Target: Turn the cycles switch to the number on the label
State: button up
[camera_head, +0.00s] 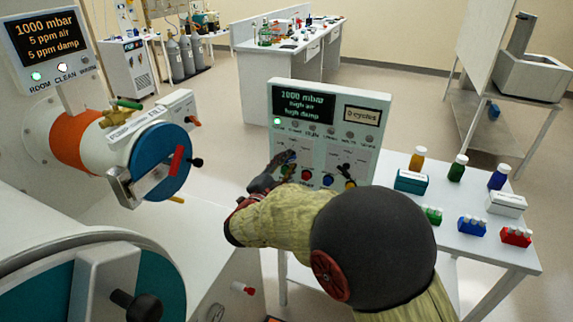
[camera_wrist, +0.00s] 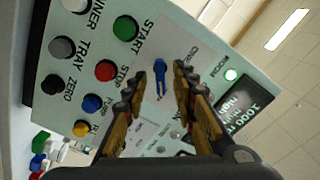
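The control panel (camera_head: 322,98) stands on the white table in the head view, facing me. A small display on it (camera_head: 362,116) seems to read "0 cycles". In the wrist view a blue lever-like switch (camera_wrist: 160,73) sits on the panel with a partly readable, tilted caption beside it. I cannot tell for sure that it is the cycles switch. My gripper (camera_wrist: 157,84) is open, its two fingers on either side of the blue switch in the picture; contact cannot be told. In the head view my gripper (camera_head: 280,164) is at the panel's lower left. No number label is readable.
Green (camera_wrist: 125,28), red (camera_wrist: 105,70) and blue (camera_wrist: 92,104) buttons lie left of the fingers in the wrist view. Bottles and vial racks (camera_head: 472,226) stand right of the panel. A chamber with a blue door (camera_head: 160,162) is at left.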

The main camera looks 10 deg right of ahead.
jog(key=v, duration=1.2)
dwell(0.6)
